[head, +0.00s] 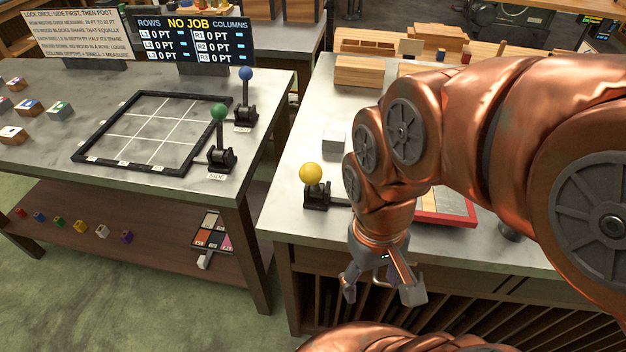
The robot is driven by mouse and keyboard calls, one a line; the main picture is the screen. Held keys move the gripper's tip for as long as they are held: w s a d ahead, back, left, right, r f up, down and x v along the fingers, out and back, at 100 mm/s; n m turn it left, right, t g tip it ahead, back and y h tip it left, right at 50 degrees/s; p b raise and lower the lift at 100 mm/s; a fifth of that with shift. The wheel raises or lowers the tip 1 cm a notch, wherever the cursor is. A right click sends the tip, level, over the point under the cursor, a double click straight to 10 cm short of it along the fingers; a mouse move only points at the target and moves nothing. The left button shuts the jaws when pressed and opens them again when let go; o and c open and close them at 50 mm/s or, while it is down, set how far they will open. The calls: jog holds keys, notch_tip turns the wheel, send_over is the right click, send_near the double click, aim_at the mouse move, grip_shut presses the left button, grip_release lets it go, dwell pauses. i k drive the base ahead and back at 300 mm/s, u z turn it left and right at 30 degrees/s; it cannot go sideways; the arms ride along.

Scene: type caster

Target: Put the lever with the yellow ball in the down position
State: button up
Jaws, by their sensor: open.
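The lever's yellow ball (311,173) shows at the left front of the right-hand table. It sits close above its black base (316,199), and little of its stalk shows, so I cannot tell exactly how the lever is tilted. A dark bar runs right from the base and passes behind my arm. My gripper (381,291) is open and empty, fingers pointing down, in front of that table's front edge. It appears lower right of the yellow ball and apart from it.
The left table (60,165) holds a black grid frame (77,156), a green-ball lever (218,112) and a blue-ball lever (246,74). A grey block (334,141) stands behind the yellow ball. A red-edged tray (455,217) is partly hidden by my arm. A gap separates the tables.

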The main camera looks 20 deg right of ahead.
aim_at(310, 173)
jog(key=u, duration=0.5)
jog(key=k, duration=1.15)
jog(key=u, duration=0.45)
jog(key=i, duration=0.35)
